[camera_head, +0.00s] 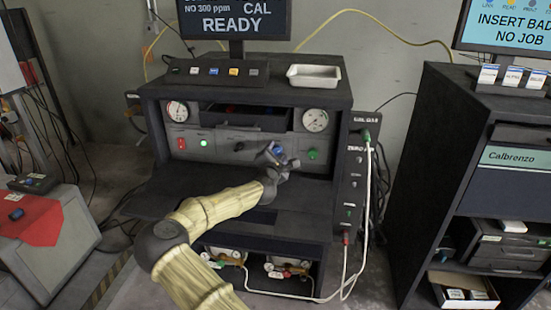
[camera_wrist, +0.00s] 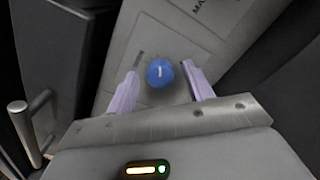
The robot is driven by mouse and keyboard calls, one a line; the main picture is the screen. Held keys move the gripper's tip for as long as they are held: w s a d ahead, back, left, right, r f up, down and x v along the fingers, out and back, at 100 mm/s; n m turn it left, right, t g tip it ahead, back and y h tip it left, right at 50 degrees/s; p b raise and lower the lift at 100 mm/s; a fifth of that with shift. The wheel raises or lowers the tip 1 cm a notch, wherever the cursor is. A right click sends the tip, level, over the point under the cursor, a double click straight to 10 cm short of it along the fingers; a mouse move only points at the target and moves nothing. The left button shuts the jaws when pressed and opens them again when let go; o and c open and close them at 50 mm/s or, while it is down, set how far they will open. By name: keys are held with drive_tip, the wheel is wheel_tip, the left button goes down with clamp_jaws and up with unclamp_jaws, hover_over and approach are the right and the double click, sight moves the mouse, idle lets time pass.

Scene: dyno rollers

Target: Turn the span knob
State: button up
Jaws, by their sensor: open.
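A round blue knob (camera_wrist: 160,73) with a white pointer line sits on a light grey panel in the wrist view. My gripper (camera_wrist: 160,70) is open, with one pale finger on each side of the knob and a gap visible on both sides. No span label can be read beside it. In the head view my gripper (camera_head: 284,158) is at the front panel of the dark bench, and a bit of blue (camera_head: 277,151) shows at its fingers. The gripper partly hides that panel area.
A green knob or button (camera_head: 312,154) is just right of my gripper. A red switch (camera_head: 181,143) and two gauges, left (camera_head: 177,110) and right (camera_head: 315,119), are on the panel. A white tray (camera_head: 314,76) stands on top. A white hose (camera_head: 372,190) hangs at the right side.

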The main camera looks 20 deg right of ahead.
drive_tip(key=v, duration=1.7)
drive_tip(key=shift+s+a, duration=0.15)
drive_tip(key=shift+a, duration=0.05)
